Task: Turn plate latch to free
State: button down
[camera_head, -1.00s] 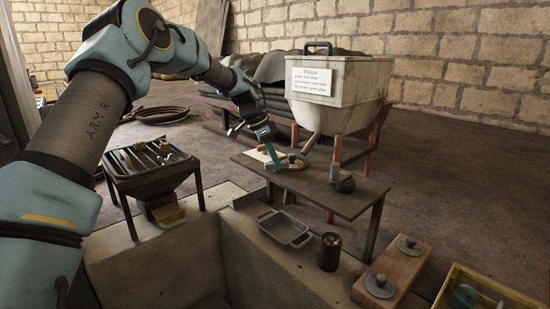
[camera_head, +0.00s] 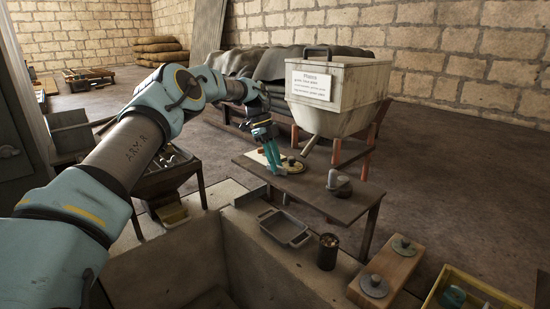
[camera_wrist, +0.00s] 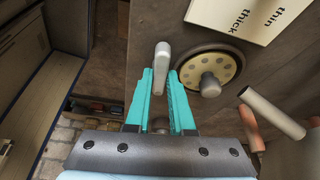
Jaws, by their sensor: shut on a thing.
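The plate latch (camera_wrist: 161,66) is a light grey, rounded lever in the wrist view. It stands between the tips of my teal fingers, pointing up in the picture. My gripper (camera_wrist: 160,85) is shut on it. Right of the latch is a round, pale perforated plate (camera_wrist: 205,77) with a grey knob at its lower middle. In the head view, my gripper (camera_head: 277,171) is at the left part of the dark table (camera_head: 325,195), and the plate (camera_head: 292,164) shows just right of the fingers. The latch cannot be made out there.
A cream card reading "thin" and "thick" (camera_wrist: 245,14) lies beyond the plate. A grey tube (camera_wrist: 271,112) is at right. A large pale hopper (camera_head: 333,95) stands behind the table. A metal tray (camera_head: 285,228), a dark can (camera_head: 328,251) and a wooden block with knobs (camera_head: 386,272) are in front.

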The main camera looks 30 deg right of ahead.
jog(key=shift+m+y+p, duration=0.3)
jog(key=shift+m+p, duration=0.2)
jog(key=shift+m, duration=0.3)
jog(key=c, duration=0.8)
grip_release()
